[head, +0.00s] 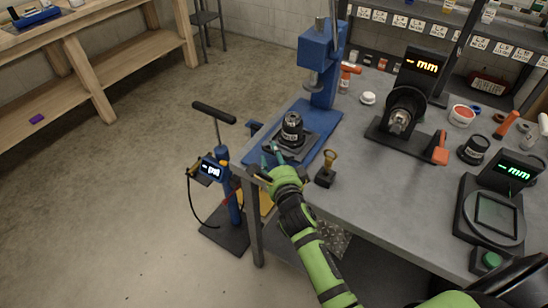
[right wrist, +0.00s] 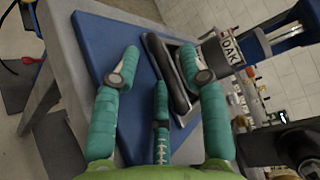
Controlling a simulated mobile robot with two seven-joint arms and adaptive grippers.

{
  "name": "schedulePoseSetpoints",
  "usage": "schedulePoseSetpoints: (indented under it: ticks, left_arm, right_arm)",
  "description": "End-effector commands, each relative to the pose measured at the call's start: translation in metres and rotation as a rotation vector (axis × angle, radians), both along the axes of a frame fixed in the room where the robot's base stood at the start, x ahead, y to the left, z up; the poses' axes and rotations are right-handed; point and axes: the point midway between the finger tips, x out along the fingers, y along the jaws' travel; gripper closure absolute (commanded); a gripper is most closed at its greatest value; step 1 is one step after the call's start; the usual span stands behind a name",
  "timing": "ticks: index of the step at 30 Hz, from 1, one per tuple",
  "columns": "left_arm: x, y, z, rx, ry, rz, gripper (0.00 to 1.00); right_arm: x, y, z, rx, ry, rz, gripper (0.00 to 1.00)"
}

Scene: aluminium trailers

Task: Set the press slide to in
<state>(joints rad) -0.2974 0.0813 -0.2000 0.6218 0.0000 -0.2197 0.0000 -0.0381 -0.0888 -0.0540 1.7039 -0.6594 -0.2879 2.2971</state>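The blue press (head: 318,65) stands on the metal bench. A dark slide plate (head: 310,139) lies on its blue base (head: 325,121), toward the near side of the ram (head: 311,82). A dark round part (head: 292,128) stands upright on the slide. In the right wrist view the slide's long dark bar (right wrist: 166,72) lies between the fingers, and a labelled silver-dark cylinder (right wrist: 222,53) stands beyond. My right gripper (head: 271,156) is at the slide's near edge, fingers spread around the bar; contact cannot be told. My left gripper is not in view.
A small black stand with a brass-coloured top (head: 327,168) is right of my right gripper. A blue pump with a gauge (head: 213,170) stands on the floor, left of the bench. Digital gauges (head: 405,110) and small items fill the bench's right side.

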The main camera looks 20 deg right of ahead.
Motion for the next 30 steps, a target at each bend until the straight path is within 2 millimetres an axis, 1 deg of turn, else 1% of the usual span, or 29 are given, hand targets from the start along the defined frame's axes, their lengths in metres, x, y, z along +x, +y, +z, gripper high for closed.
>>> schedulePoseSetpoints:
  ticks: [3, 5, 8, 12, 15, 18, 22, 29, 30]
  left_arm:
    - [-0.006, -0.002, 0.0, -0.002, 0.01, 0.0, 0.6]
    - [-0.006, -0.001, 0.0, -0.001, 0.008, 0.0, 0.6]
    - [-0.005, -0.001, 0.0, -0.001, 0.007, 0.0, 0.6]
    - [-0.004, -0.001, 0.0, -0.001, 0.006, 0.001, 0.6]
    - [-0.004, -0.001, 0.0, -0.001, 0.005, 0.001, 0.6]
    - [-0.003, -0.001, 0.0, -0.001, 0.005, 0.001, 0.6]
    - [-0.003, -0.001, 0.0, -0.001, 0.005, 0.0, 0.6]
    - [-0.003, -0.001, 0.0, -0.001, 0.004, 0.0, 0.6]
    - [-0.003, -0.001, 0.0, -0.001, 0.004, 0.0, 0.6]
  right_arm:
    - [-0.002, 0.0, 0.0, 0.001, 0.0, 0.0, 0.56]
    - [-0.006, 0.001, 0.001, 0.002, 0.0, 0.001, 0.56]
    - [-0.019, 0.003, 0.002, 0.003, 0.001, 0.0, 0.56]
    - [-0.043, 0.005, 0.005, 0.003, 0.002, -0.001, 0.56]
    - [-0.058, 0.007, 0.008, 0.003, 0.001, -0.001, 0.56]
    - [-0.068, 0.008, 0.009, 0.002, 0.001, 0.0, 0.56]
    - [-0.073, 0.009, 0.011, 0.0, 0.0, 0.0, 0.56]
    - [-0.074, 0.009, 0.011, 0.0, 0.0, 0.0, 0.56]
    - [-0.074, 0.009, 0.011, 0.0, 0.0, 0.0, 0.7]
